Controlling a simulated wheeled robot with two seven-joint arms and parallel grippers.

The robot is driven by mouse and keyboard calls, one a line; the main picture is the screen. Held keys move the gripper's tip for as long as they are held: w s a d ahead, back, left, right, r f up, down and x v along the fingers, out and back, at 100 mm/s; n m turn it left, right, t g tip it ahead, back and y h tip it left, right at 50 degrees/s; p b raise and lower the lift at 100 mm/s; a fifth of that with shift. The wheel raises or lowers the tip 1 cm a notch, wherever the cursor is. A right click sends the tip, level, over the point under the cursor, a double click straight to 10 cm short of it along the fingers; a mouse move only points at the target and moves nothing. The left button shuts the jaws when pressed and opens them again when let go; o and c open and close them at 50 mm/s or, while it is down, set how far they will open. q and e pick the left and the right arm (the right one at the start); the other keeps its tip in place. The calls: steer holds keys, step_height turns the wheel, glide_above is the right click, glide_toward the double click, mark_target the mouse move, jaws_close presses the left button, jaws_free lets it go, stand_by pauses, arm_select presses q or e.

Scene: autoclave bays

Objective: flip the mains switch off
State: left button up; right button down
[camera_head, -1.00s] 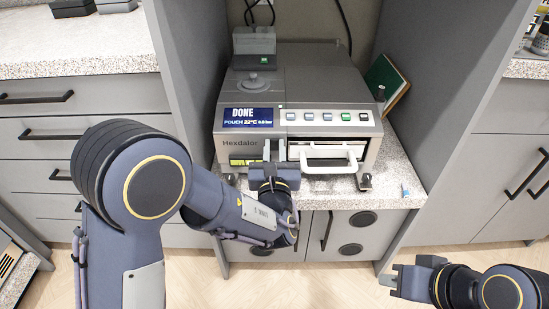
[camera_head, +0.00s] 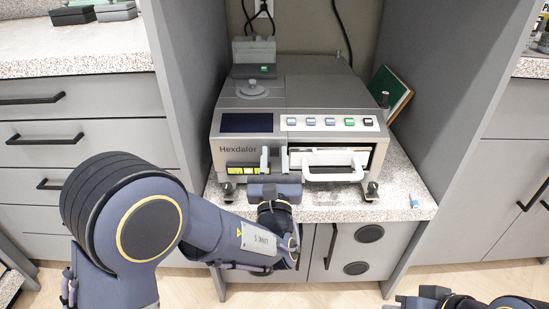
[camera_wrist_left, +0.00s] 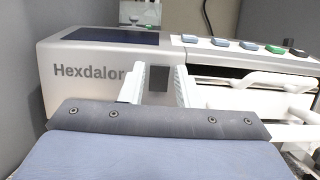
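The Hexdalor autoclave (camera_head: 235,150) stands on the speckled counter in the bay, its display (camera_head: 247,122) dark. My left gripper (camera_head: 274,159) is at its front, left of the white handle (camera_head: 333,174). In the left wrist view, the two pale fingers of the left gripper (camera_wrist_left: 158,86) stand apart against the front, right of the Hexdalor name. A dark grey patch (camera_wrist_left: 157,80) shows between them; I cannot tell whether it is the mains switch or its position. My right gripper (camera_head: 398,302) is low at the right, partly cut off, and its opening is unclear.
Several buttons (camera_head: 330,122) line the top front edge. A small grey unit with a green light (camera_head: 254,58) stands behind the autoclave. A green book (camera_head: 391,90) leans at the right. Grey bay walls (camera_head: 440,90) stand close on both sides.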

arm_select(q)
steer(key=p+v, duration=0.1)
steer(key=v, duration=0.7)
steer(key=shift+w, duration=0.1)
